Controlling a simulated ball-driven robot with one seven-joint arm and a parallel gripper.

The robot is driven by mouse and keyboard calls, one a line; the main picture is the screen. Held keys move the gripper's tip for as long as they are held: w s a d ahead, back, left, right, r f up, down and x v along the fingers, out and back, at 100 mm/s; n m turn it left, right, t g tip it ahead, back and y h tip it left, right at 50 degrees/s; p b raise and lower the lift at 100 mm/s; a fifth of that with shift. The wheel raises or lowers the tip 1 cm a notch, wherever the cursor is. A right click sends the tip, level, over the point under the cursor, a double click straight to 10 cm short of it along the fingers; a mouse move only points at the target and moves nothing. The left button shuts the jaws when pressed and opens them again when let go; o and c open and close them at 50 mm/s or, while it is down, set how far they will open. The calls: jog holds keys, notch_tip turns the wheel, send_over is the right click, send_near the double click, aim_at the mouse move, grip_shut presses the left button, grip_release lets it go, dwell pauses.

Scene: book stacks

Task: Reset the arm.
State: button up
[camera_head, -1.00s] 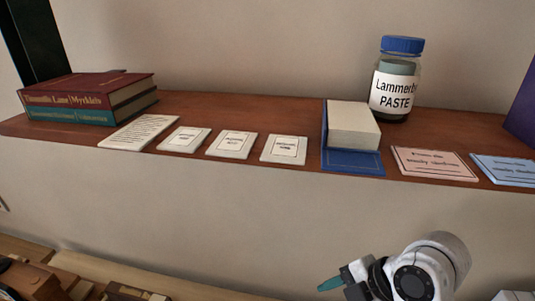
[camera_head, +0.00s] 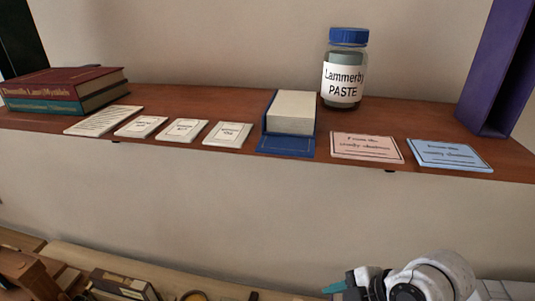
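My arm shows at the bottom right of the head view, a white and black rounded link below the shelf. A teal-tipped part that seems to be my gripper (camera_head: 338,287) points left from it, low in the picture. The lower part of the arm is cut off by the frame edge. I cannot make out two separate fingers, so I cannot tell whether the gripper is open or shut. Nothing is visibly held, and it is apart from the shelf (camera_head: 215,103).
Brown items (camera_head: 122,284) lie below, at left.

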jog(key=s+d+f+m+t+h, duration=0.1)
jog(key=s+d+f+m+h, duration=0.2)
jog(key=s+d+m, duration=0.3)
jog(key=s+d+f+m+h, duration=0.3)
jog(key=s+d+f+m, duration=0.3)
jog(key=m, duration=0.8)
jog(key=shift+s+d+f+t, duration=0.15)
jog(key=shift+s+d+t, duration=0.2)
jog(key=shift+s, duration=0.25)
jog(key=shift+o, duration=1.1)
jog(key=s+f+g+b, duration=0.3)
jog(key=s+f+g, duration=0.1)
jog(key=s+f, duration=0.4)
jog(key=shift+s+d+f+m, duration=0.3)
jog(key=shift+s+d, duration=0.15)
jog(key=shift+s, duration=0.5)
